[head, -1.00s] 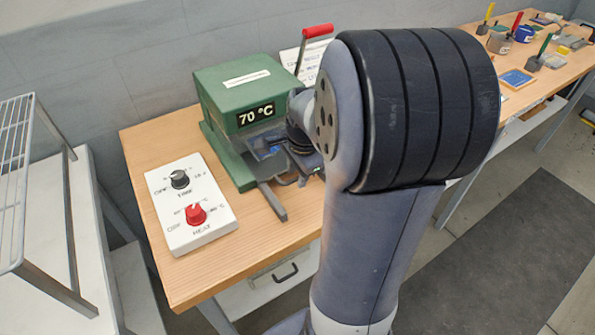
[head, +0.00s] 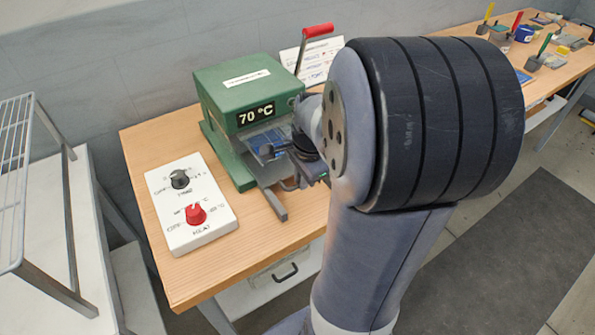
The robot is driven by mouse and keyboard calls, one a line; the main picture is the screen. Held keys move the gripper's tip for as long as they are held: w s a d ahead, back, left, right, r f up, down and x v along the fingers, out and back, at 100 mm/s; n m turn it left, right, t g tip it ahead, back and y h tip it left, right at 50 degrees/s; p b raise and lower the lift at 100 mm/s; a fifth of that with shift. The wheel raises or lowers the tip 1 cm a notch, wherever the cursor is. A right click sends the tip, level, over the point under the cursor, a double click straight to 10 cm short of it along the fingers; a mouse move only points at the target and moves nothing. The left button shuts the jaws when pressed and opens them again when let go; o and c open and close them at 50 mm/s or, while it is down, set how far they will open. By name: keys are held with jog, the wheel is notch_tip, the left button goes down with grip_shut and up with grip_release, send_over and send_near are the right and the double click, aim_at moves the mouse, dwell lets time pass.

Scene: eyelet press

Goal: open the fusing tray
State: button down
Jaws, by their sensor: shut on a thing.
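The green press (head: 238,95) stands on the wooden bench with a display reading 70 °C. Its grey fusing tray (head: 268,172) shows below the display, at the front opening, with a blue piece (head: 268,146) at it. My gripper (head: 296,176) is at the tray's front right side and is shut on the tray's front part. My own arm covers much of the gripper, and the exact grip point is hidden.
A white control box (head: 190,205) with a black and a red knob stands left of the press. A red-handled lever (head: 317,31) rises behind it. A wire rack (head: 18,140) is at far left. Tools stand on the bench at far right.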

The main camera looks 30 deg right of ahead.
jog(key=s, duration=0.9)
jog(key=shift+s+d+p, duration=0.15)
jog(key=shift+s+p, duration=0.15)
jog(key=shift+p, duration=0.05)
jog(key=c, duration=1.5)
grip_release()
jog(key=r, duration=0.3)
jog(key=s+r, duration=0.1)
jog(key=r, duration=0.3)
jog(key=s+r+p, duration=0.1)
jog(key=r, duration=0.2)
jog(key=shift+r, duration=0.35)
jog(key=shift+f, duration=0.1)
jog(key=f, duration=0.3)
jog(key=w+f, duration=0.1)
jog(key=f, duration=0.3)
jog(key=w+f+b, duration=0.1)
jog(key=f, duration=0.2)
jog(key=shift+w+f, duration=0.25)
